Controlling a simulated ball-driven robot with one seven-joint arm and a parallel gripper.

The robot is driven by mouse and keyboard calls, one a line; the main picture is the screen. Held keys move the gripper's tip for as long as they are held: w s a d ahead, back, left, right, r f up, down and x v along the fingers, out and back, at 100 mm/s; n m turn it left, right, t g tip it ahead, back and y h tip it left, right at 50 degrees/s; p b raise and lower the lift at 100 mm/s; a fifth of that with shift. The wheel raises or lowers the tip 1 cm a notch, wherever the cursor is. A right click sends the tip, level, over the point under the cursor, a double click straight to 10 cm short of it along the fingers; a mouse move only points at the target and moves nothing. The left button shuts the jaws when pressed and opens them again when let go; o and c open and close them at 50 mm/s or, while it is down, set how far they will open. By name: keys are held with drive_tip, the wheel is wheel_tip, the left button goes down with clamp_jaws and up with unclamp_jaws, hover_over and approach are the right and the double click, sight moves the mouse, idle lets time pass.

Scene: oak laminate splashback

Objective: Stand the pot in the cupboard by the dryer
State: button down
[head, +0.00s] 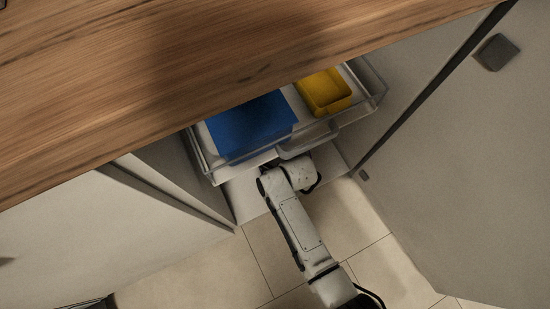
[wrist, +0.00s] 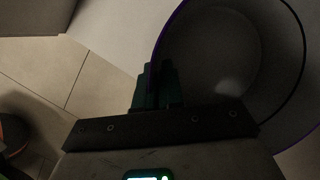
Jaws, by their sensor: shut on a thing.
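The pot (wrist: 240,60) shows in the wrist view as a dark, round, open vessel with a thin purple rim. It fills the upper right, and its mouth faces the camera. My gripper (wrist: 157,86) is shut on the pot's wall at its left side. In the head view my arm reaches to the open cupboard (head: 210,195), and its end passes beneath a pulled-out clear tray. The gripper and pot are hidden there. I cannot tell whether the pot touches the cupboard floor. I cannot make out the dryer.
The clear tray (head: 372,78) holds a blue box (head: 250,125) and a yellow bin (head: 325,92) above my arm's end. A wooden worktop (head: 200,70) overhangs the cupboard. A pale door panel (head: 470,160) with a dark knob (head: 495,52) is at right. Tiled floor (head: 350,215) lies in front.

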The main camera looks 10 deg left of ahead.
drive_tip(key=shift+f+b, duration=0.55)
drive_tip(key=shift+f, duration=0.9)
drive_tip(key=shift+f, duration=0.2)
drive_tip(key=c, duration=1.3)
unclamp_jaws()
drive_tip(key=shift+o, duration=0.2)
drive_tip(key=p+v, duration=0.7)
drive_tip(key=v, duration=0.5)
drive_tip(key=shift+r, duration=0.15)
